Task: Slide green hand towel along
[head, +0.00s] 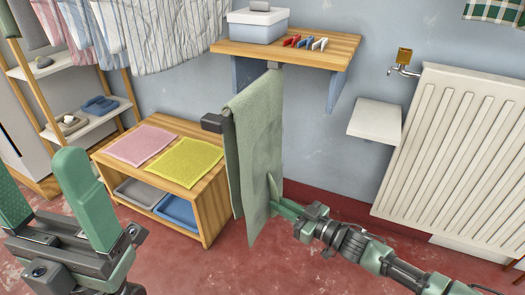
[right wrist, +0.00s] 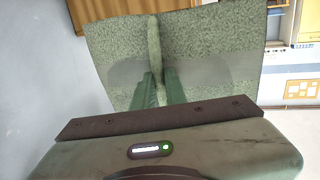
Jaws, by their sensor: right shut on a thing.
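The green hand towel (head: 258,140) hangs draped over a dark bar (head: 212,122) below the wooden wall shelf, with both sides hanging down. My right gripper (head: 272,190) is shut on the towel's lower right part. In the right wrist view the towel (right wrist: 110,50) fills the space before the gripper (right wrist: 160,82), with a raised fold pinched between the fingers. My left gripper (head: 42,170) is at the lower left of the head view, open and empty, apart from the towel. Most of the bar is hidden by the towel.
A low wooden bench (head: 205,190) holds a pink cloth (head: 141,145) and a yellow cloth (head: 186,161), left of the towel. The wall shelf (head: 325,50) carries a lidded box (head: 257,27) and several pegs. A radiator (head: 455,150) and small white ledge (head: 375,120) stand right.

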